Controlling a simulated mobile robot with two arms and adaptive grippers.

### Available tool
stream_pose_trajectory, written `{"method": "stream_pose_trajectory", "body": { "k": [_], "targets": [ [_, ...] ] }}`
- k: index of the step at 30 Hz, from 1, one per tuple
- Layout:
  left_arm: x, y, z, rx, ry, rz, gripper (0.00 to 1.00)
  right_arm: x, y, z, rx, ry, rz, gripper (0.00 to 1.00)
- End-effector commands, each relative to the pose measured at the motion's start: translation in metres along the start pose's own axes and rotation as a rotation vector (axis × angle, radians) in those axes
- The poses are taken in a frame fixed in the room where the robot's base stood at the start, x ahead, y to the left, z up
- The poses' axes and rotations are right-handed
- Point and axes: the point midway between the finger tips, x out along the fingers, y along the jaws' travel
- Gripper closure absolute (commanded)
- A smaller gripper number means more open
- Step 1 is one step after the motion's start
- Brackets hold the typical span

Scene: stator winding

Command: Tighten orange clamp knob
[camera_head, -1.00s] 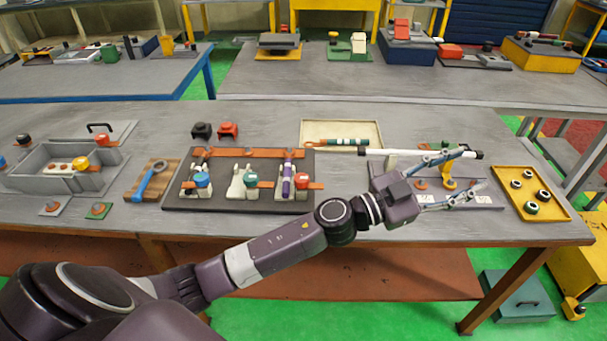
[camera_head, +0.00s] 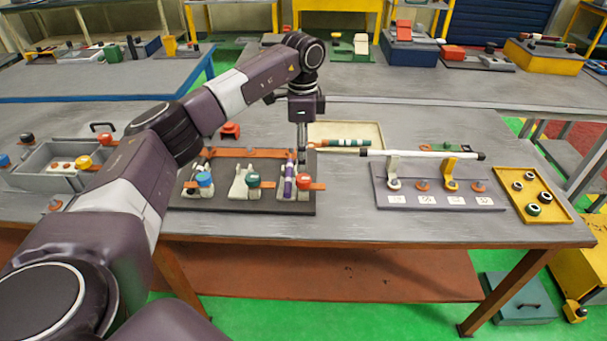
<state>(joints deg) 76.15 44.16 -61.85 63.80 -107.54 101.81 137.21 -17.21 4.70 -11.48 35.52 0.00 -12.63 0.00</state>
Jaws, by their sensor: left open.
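The clamp board (camera_head: 232,206) is a dark board on the bench with three knobs along its front. The orange-red clamp knob (camera_head: 305,182) is at the right, next to an upright purple-and-white piece (camera_head: 289,178). The green knob (camera_head: 253,179) is in the middle and the blue knob (camera_head: 204,180) at the left. My left gripper (camera_head: 302,157) points straight down above the right end of the board, just behind the orange-red knob. It is open, seen nearly edge-on, and nothing shows between its fingers. Whether the fingertips touch anything cannot be told. My right gripper is out of view.
A rack (camera_head: 400,199) carrying a white rod (camera_head: 418,154) stands right of the board. A yellow tray (camera_head: 546,213) with several rings is at the far right, and a beige tray (camera_head: 370,129) is behind. My left arm hides part of the grey box (camera_head: 40,179) at left.

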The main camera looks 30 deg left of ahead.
Motion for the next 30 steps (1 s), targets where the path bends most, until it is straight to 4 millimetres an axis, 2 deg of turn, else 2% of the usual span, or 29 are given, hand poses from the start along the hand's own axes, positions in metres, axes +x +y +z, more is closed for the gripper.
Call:
{"method": "stream_pose_trajectory", "body": {
  "k": [9, 15, 25, 30],
  "targets": [
    [0.048, 0.002, 0.0, 0.004, 0.0, 0.005, 0.52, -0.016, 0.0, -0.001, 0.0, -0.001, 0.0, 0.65],
    [0.07, 0.001, -0.001, 0.004, 0.002, 0.003, 0.52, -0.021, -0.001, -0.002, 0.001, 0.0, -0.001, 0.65],
    [0.075, 0.001, -0.002, 0.006, 0.003, 0.002, 0.52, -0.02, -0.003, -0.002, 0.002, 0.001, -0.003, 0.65],
    [0.075, 0.001, -0.002, 0.006, 0.003, 0.002, 0.7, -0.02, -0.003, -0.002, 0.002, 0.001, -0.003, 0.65]
  ]
}}
